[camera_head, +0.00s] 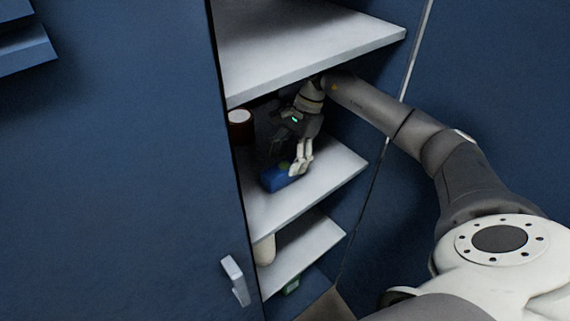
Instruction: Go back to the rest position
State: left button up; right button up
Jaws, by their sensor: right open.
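My right gripper (290,164) is inside the open blue cabinet, over the middle white shelf (330,177). Its fingers point down and are open. A blue object (278,179) with a greenish spot lies on that shelf right at the fingertips. I cannot tell whether the fingers touch it. My right arm reaches in from the right side of the picture, under the upper shelf (310,50). My left gripper is not in view.
A dark red can-like item (240,125) with a pale top stands at the left of the middle shelf. A pale cylinder (264,250) stands on the lower shelf (306,250). A blue panel (120,170) and a light handle (236,280) are at the left. The upper shelf lies close above my wrist.

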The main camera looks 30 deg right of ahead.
jog(key=v, duration=0.4)
jog(key=shift+p, duration=0.4)
jog(key=shift+f, duration=0.1)
